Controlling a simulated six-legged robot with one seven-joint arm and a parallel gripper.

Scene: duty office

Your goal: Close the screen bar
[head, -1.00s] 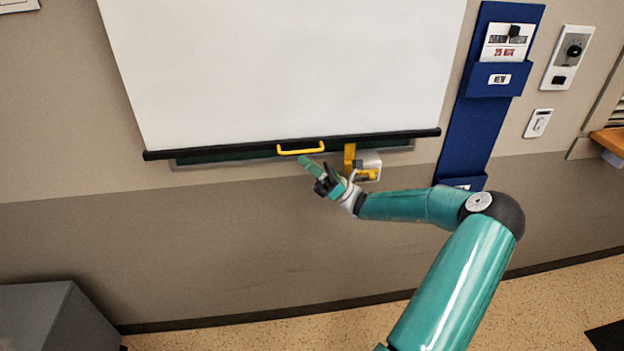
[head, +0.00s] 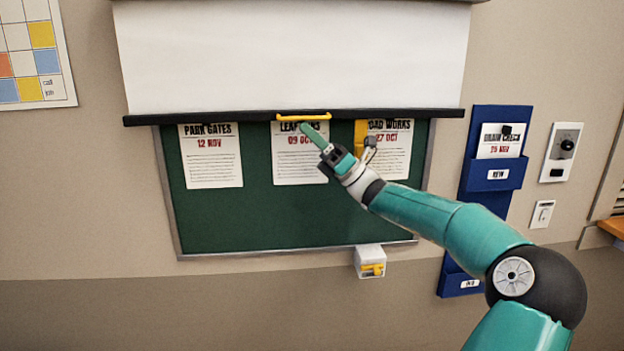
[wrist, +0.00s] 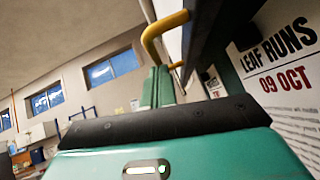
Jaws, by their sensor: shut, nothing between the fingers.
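The screen bar (head: 200,118) is a black rail along the lower edge of a white pull-down screen (head: 290,60). It hangs level across the top of the green notice board. A yellow handle (head: 303,117) is on the bar's middle; it also shows in the wrist view (wrist: 160,35). A yellow tab (head: 361,138) hangs below the bar, right of the handle. My gripper (head: 306,129) is shut and empty, its teal fingertips just under the handle. In the wrist view the fingers (wrist: 157,88) reach up beside the handle; I cannot tell whether they touch.
The green board (head: 250,225) carries several notices (head: 211,165). A white box with a yellow part (head: 369,262) sits at the board's lower edge. A blue document holder (head: 480,200) and a dial panel (head: 561,152) are on the wall at right.

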